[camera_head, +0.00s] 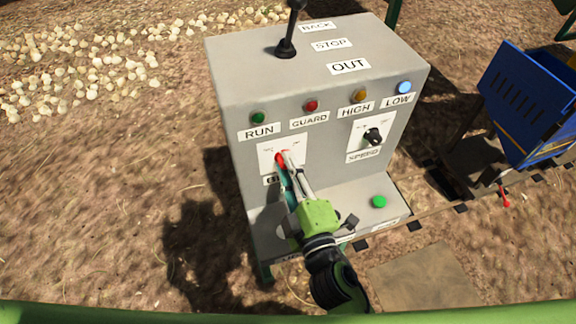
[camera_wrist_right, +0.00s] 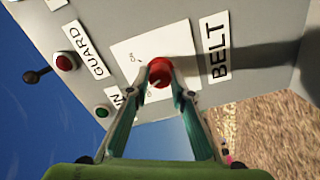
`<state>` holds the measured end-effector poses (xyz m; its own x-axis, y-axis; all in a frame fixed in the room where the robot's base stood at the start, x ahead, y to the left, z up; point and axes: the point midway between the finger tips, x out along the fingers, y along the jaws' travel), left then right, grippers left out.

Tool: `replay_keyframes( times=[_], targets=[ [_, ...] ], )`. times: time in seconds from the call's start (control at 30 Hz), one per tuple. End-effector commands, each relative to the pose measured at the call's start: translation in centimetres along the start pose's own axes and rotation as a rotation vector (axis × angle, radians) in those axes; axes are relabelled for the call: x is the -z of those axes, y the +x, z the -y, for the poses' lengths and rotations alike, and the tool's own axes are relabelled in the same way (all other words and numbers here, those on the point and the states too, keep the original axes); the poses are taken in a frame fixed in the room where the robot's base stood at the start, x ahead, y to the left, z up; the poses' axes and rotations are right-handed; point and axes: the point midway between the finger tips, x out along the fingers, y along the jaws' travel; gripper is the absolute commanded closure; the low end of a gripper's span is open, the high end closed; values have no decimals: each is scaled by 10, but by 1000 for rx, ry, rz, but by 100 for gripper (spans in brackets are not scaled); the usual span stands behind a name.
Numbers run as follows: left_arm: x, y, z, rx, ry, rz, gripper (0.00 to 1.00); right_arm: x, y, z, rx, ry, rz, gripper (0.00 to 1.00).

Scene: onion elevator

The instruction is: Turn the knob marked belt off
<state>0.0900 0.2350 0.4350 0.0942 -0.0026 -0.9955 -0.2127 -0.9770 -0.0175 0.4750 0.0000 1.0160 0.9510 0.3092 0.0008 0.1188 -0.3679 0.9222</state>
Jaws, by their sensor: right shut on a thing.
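The red belt knob (camera_wrist_right: 160,72) sits on a white plate (camera_wrist_right: 130,55) beside the label BELT (camera_wrist_right: 218,50) on the grey control box. In the head view the knob (camera_head: 281,157) is partly covered by my right gripper (camera_head: 285,163). In the right wrist view my right gripper (camera_wrist_right: 160,85) has its two fingertips against opposite sides of the knob, shut on it. Small marks on the plate read ON near the knob; the other marking is hidden or too small to read. My left gripper is not in view.
A black SPEED knob (camera_head: 372,136) is to the right on the same face. A green button (camera_head: 379,201) is on the lower ledge and a black lever (camera_head: 287,40) on top. A blue bin (camera_head: 525,105) stands at right. Onions (camera_head: 85,70) lie on the ground at left.

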Motion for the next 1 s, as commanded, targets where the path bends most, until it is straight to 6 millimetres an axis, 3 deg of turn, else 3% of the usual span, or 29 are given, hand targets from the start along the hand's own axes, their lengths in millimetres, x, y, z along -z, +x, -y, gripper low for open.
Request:
replay_keyframes(
  times=[0.5,1.0],
  targets=[
    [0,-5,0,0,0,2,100,0,1,-3,-6,-348,0,100],
    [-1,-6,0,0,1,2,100,0,1,-3,-7,-416,0,100]
  ],
)
